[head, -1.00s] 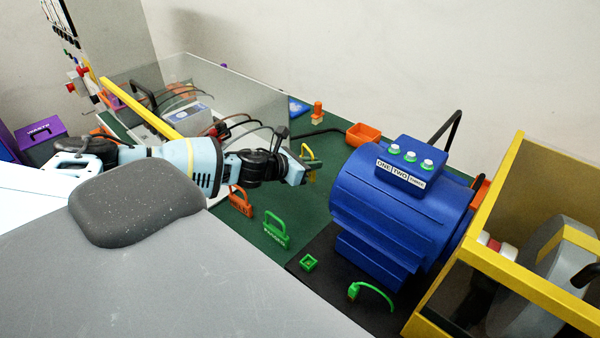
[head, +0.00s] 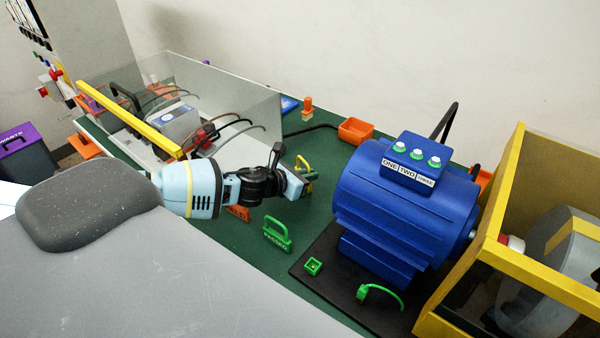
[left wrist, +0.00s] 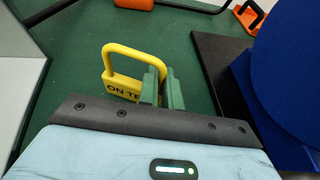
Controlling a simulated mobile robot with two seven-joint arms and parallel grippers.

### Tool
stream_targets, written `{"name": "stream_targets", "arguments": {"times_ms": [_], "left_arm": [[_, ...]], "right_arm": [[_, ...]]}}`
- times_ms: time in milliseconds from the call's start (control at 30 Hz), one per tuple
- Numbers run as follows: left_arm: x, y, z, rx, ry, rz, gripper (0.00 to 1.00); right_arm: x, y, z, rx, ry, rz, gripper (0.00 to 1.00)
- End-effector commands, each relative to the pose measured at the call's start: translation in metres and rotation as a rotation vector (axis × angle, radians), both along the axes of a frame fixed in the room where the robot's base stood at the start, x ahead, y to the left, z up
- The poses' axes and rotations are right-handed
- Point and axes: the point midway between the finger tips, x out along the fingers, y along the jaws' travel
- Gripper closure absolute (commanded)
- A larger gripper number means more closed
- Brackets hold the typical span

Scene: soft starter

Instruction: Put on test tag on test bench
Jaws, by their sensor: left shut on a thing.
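The yellow on test tag (left wrist: 122,86), lettered "ON TE...", is between the green fingers of my left gripper (left wrist: 162,88) in the left wrist view. My left gripper (head: 305,180) is shut on it; the tag's yellow handle (head: 303,163) shows at the fingertips in the head view. Part of its lettering is hidden by a finger. The test bench is the green top (head: 240,260), and the tag is over or on it; I cannot tell whether it touches. My right gripper is not in view.
A green "PASSED" tag (head: 277,235) stands in front of the left gripper. An orange tag (head: 238,212) is partly behind my arm. The blue motor (head: 390,210) stands at right on a black plate (head: 327,262), beside a yellow-framed guard (head: 500,185).

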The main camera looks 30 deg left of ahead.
Motion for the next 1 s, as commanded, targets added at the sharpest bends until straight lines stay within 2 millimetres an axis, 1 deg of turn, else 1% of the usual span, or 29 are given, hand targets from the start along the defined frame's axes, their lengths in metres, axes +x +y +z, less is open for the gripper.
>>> {"name": "stream_targets", "arguments": {"times_ms": [333, 467, 500, 667, 900, 1000], "left_arm": [[0.0000, -0.0019, -0.0015, 0.001, 0.000, 0.000, 1.00], [-0.0002, -0.0020, -0.0058, 0.001, 0.002, -0.001, 1.00], [-0.0004, -0.0020, -0.0064, 0.001, 0.002, -0.001, 0.92], [-0.0001, -0.0019, -0.0051, 0.001, 0.001, -0.001, 0.72], [0.0001, -0.0019, -0.0047, 0.001, 0.000, -0.001, 0.72], [0.0004, -0.0017, -0.0005, 0.000, -0.002, 0.000, 0.72]], "right_arm": [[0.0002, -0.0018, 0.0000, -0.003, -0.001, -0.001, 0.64], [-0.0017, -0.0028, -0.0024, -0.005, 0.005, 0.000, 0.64], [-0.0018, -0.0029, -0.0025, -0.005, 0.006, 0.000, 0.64], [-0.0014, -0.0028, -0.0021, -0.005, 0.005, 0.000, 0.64], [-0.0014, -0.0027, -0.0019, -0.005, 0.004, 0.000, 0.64], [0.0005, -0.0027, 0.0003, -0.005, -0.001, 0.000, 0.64]]}}
